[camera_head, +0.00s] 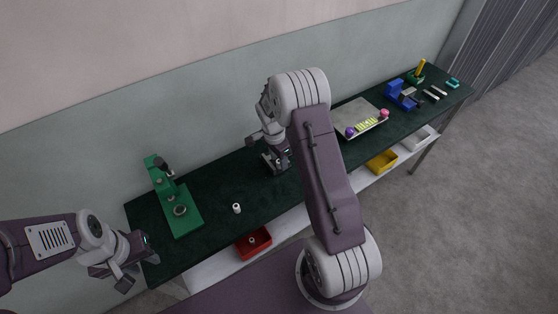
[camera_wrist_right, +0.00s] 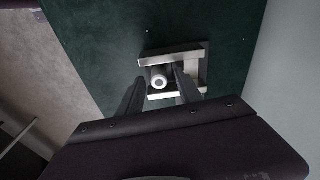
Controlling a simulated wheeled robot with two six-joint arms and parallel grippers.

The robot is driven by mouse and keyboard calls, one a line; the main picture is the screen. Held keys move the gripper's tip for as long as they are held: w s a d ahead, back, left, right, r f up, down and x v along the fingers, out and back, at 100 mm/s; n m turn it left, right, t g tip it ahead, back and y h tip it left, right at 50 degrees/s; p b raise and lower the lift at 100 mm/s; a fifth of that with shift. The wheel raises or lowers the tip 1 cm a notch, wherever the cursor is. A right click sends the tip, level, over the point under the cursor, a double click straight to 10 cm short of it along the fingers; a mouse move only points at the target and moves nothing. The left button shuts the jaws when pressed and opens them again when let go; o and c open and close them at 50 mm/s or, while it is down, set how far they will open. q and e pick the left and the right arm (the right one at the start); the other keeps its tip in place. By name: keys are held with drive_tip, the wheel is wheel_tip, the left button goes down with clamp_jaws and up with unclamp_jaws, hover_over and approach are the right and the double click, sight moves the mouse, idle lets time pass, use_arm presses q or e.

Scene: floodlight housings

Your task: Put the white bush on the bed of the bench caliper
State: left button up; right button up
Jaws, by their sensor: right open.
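A pale bush (camera_wrist_right: 158,82), round with a dark hole in its end, is within the metal bench caliper (camera_wrist_right: 201,69) in the right wrist view. My right gripper (camera_wrist_right: 160,74) is open, with one finger on each side of the bush; whether either finger touches it I cannot tell. In the head view the right gripper (camera_head: 276,158) is low over the caliper, which my arm partly hides. Another white bush (camera_head: 236,208) stands alone on the dark green bench top. My left gripper (camera_head: 140,271) is open and empty off the bench's near left corner.
A green stand (camera_head: 185,215) is at the bench's left end. A red bin (camera_head: 253,243) and a yellow bin (camera_head: 382,161) are on the shelf below. A tray (camera_head: 352,112) with coloured parts and a blue fixture (camera_head: 401,96) are farther right. Bench top around the lone bush is clear.

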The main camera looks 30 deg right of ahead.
wheel_tip(320, 180, up, 11)
drive_tip(key=a, duration=0.2)
drive_tip(key=s+a+n, duration=0.3)
drive_tip(key=s+n, duration=0.2)
drive_tip(key=s, duration=0.1)
drive_tip(key=s+a+f+n+y, duration=0.1)
drive_tip(key=s+a+n, duration=0.2)
drive_tip(key=s+n, duration=0.2)
drive_tip(key=s+a+n+t, duration=0.1)
drive_tip(key=s+a+n, duration=0.2)
drive_tip(key=s+n, duration=0.3)
drive_tip(key=shift+s+f+y, duration=0.2)
drive_tip(key=shift+s+y, duration=0.1)
drive_tip(key=shift+s, duration=0.4)
drive_tip(key=shift+s, duration=0.1)
